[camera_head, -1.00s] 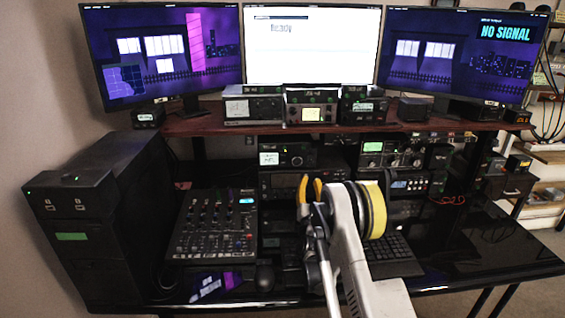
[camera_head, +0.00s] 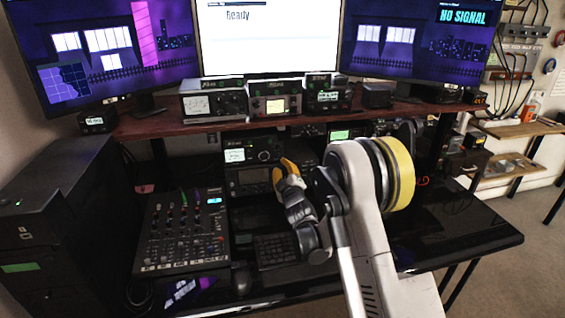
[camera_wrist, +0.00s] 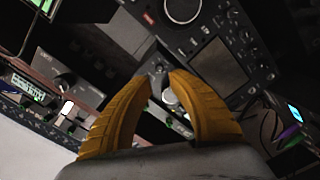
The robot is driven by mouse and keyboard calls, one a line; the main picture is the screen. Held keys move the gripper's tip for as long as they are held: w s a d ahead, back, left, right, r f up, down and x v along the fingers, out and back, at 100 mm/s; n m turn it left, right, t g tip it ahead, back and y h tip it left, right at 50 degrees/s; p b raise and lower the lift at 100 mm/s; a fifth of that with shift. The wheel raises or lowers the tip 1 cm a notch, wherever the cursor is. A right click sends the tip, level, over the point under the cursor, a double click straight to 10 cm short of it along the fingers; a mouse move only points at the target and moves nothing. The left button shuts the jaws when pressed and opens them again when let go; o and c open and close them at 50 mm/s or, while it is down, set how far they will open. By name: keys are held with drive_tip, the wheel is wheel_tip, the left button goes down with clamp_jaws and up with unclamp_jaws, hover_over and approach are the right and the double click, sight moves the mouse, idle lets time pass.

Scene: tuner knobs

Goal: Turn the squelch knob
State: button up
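My gripper (camera_wrist: 164,76) has two yellow-orange ridged fingers. In the wrist view they curve toward each other, with a narrow gap between the tips and nothing clearly held. In the head view my gripper (camera_head: 283,168) is in front of the stacked radios under the shelf. A radio with a lit display (camera_head: 236,155) and a round knob (camera_head: 264,155) is just left of and above it. A silvery round part (camera_wrist: 170,96) shows between the fingers. Labels are unreadable, so I cannot tell which knob is squelch.
A mixer (camera_head: 183,232) and a black tower (camera_head: 55,225) stand at left. A wooden shelf (camera_head: 165,125) carries several devices under three monitors. The black desk (camera_head: 465,225) is clear at right.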

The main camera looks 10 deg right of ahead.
sight(278, 158)
drive_tip(key=w+b, duration=0.1)
drive_tip(key=w, duration=0.4)
drive_tip(key=shift+w, duration=0.4)
clamp_jaws()
